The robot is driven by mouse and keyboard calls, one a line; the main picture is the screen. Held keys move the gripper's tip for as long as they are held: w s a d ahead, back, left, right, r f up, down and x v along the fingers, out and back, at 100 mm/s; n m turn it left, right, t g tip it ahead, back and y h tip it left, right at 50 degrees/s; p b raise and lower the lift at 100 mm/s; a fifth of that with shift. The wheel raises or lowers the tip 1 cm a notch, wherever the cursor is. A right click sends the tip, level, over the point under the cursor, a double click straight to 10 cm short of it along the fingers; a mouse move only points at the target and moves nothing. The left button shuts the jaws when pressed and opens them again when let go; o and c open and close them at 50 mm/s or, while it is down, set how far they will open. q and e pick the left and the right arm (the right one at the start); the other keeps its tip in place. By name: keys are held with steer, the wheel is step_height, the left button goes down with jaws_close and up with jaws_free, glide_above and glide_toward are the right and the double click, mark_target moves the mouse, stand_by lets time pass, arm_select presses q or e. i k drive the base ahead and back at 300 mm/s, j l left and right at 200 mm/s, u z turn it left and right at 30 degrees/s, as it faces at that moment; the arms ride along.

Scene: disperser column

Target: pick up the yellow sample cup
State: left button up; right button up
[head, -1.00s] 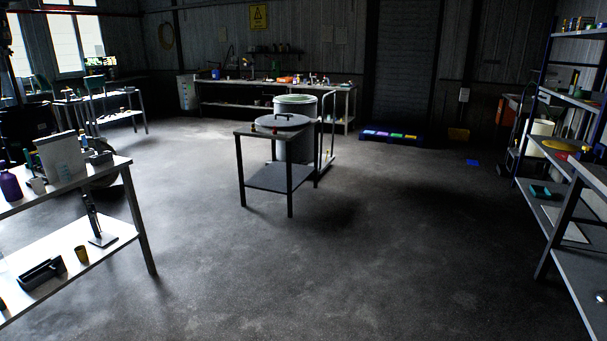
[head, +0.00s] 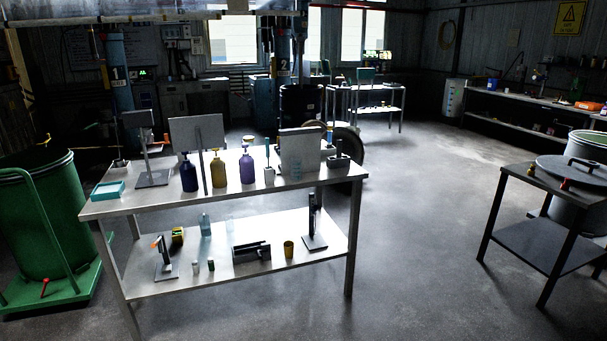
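A small yellow cup (head: 289,249) stands upright on the lower shelf (head: 220,276) of the steel bench in the middle of the head view. It is near the shelf's right end, between a black open holder (head: 251,252) on its left and a black stand (head: 314,225) on its right. The bench's upper top (head: 225,195) is above and behind it in the picture. Neither of my grippers shows in this view.
The bench top holds several pump bottles, including a purple one (head: 247,168), and a teal tray (head: 108,190). A green drum (head: 45,220) on a trolley stands at the left. A dark table (head: 550,210) stands at the right. Floor (head: 420,230) between bench and table is clear.

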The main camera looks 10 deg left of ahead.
mark_target(288, 245)
steer(key=i+u, duration=0.45)
steer(key=i, duration=0.7)
